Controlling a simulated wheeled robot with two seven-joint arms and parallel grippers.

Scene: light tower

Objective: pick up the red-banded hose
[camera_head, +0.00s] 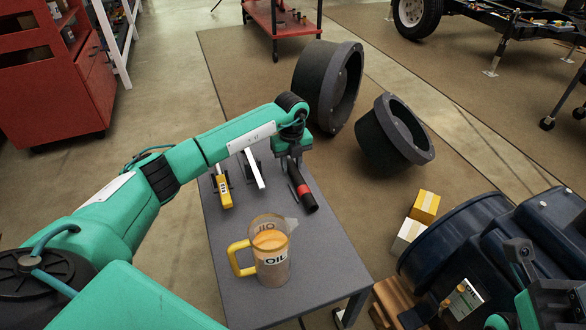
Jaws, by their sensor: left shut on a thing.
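The red-banded hose (308,201) is a short black tube with a red band, lying at a slant over the right side of the small grey table. My left gripper (293,166) reaches down from above and is shut on the hose at its far end. The jaws and wrist hide that end. I cannot tell whether the hose touches the tabletop. My right gripper is not clearly seen.
On the table (310,298) stand a clear oil jug (272,265) with a yellow handle, a yellow tool (223,192) and a white-edged part (254,170). Dark round housings (394,135) lie behind. Yellow (425,206) and white (408,235) boxes sit right of the table.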

